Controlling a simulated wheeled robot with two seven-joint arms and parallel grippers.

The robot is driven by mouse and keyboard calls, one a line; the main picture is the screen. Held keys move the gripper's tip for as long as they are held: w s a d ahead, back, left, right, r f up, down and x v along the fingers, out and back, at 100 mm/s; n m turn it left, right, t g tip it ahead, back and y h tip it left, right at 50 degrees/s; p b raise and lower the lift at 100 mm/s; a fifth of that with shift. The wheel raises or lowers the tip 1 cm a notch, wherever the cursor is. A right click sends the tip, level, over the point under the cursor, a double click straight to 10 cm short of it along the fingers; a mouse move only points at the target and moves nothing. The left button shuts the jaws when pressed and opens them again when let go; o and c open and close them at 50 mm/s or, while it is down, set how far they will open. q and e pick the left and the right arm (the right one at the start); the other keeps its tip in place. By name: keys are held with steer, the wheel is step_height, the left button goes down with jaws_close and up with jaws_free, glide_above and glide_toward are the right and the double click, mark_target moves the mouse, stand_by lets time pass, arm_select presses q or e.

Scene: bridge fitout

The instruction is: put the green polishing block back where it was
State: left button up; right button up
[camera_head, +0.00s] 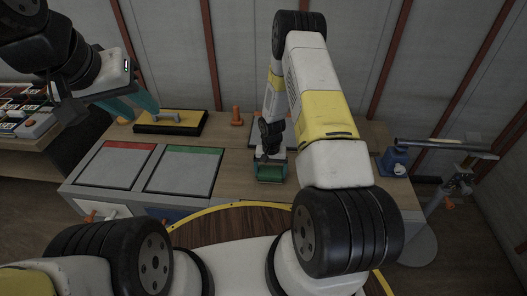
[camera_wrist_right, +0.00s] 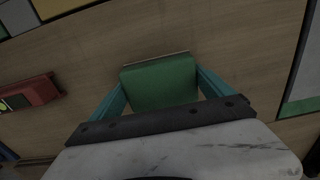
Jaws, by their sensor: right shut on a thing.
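The green polishing block (camera_head: 271,172) is at my right gripper (camera_head: 271,163), over the wooden bench top in the middle of the head view. In the right wrist view the green block (camera_wrist_right: 160,82) sits between the two teal fingers of my right gripper (camera_wrist_right: 160,92), which is shut on it. The block has a thin pale far edge. I cannot tell whether it touches the bench. My left gripper (camera_head: 132,103) is raised at the upper left, its teal fingers apart and empty.
Grey panels with a red strip (camera_head: 117,165) and a green strip (camera_head: 185,171) lie on the bench's left. Behind are a black-and-yellow tray (camera_head: 190,125) and an orange object (camera_head: 237,116). A blue vise-like thing (camera_head: 396,161) stands right. A red device (camera_wrist_right: 36,92) lies left in the wrist view.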

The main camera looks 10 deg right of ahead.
steer(key=o, duration=1.2)
steer(key=shift+f, duration=0.1)
steer(key=shift+c, duration=0.2)
